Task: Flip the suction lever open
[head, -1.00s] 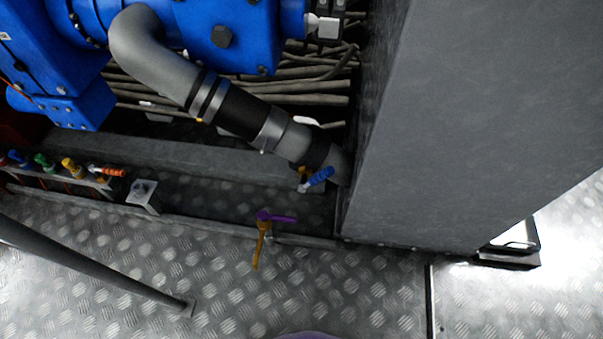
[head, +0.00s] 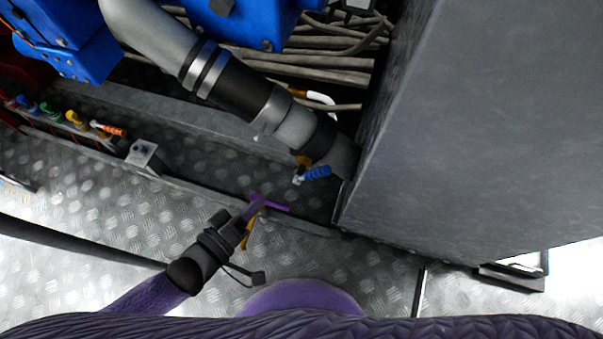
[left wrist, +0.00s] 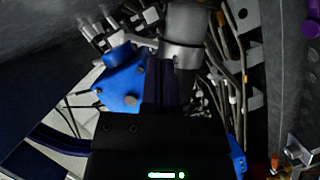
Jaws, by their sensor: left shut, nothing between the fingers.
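Several levers are near the floor edge, and I cannot tell by any label which is the suction one. A purple lever (head: 276,206) and a yellow lever (head: 247,234) sit together by the low rail. A blue-handled lever (head: 316,172) is farther back, under the grey pipe. My left gripper (head: 254,207) is shut and empty, its tips right beside the purple lever and partly covering it and the yellow one; contact cannot be told. In the left wrist view the shut fingers (left wrist: 161,84) point ahead, with no lever between them. My right gripper is not in view.
A large grey cabinet (head: 480,130) blocks the right side. The grey pipe (head: 295,128) slopes down to it. A row of small coloured valves (head: 75,119) and a metal bracket (head: 145,155) are at the left. The tread-plate floor (head: 80,210) is open in front.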

